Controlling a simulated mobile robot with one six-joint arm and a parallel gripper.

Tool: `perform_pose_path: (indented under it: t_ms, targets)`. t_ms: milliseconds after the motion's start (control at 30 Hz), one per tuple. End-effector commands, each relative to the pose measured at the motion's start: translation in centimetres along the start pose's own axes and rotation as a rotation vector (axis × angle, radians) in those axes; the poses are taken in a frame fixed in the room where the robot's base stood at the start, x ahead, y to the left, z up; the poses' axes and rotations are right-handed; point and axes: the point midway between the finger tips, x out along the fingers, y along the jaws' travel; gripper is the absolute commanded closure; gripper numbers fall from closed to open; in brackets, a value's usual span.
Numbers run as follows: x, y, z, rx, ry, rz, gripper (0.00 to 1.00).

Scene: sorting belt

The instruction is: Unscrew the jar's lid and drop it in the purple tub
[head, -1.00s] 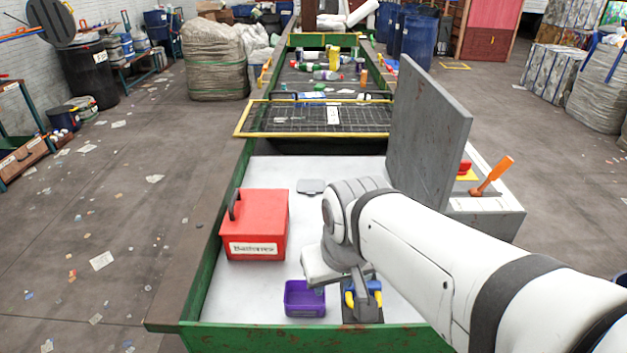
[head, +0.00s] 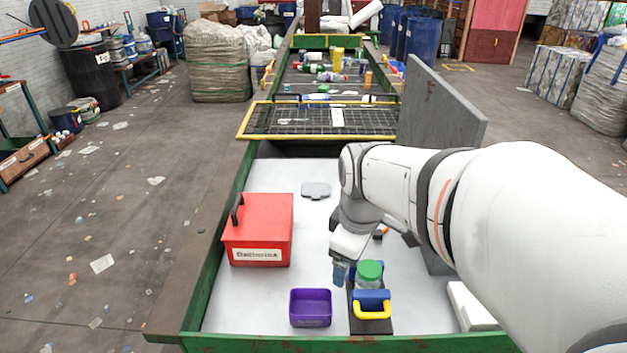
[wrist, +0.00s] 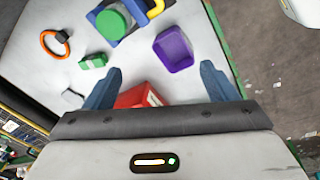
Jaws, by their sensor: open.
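The jar (head: 368,284) stands upright in a holder with a blue clamp and yellow handle (head: 372,313) on a dark base. Its green lid (head: 369,269) sits on top; how tightly cannot be told. The lid also shows at the top of the wrist view (wrist: 113,20). The purple tub (head: 311,307) is just left of the holder and looks empty; it also shows in the wrist view (wrist: 176,48). My gripper (head: 344,274) is open, left of the jar and apart from the lid. In the wrist view nothing is between its fingers (wrist: 160,86).
A red box (head: 258,232) with a handle stands left of my gripper. A grey flat piece (head: 316,190) lies farther back. An orange ring (wrist: 55,44) and a small green-and-white item (wrist: 93,61) lie on the white surface. A tall grey panel (head: 440,120) stands at the right.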

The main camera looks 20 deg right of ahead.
Motion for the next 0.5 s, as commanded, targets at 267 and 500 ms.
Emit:
perform_pose_path:
  t_ms: [267, 500]
  targets:
    - [3.4, 5.3, 0.2, -0.647, -0.038, -0.085, 0.21]
    - [6.0, 8.9, 1.0, -1.116, -0.019, -0.157, 0.21]
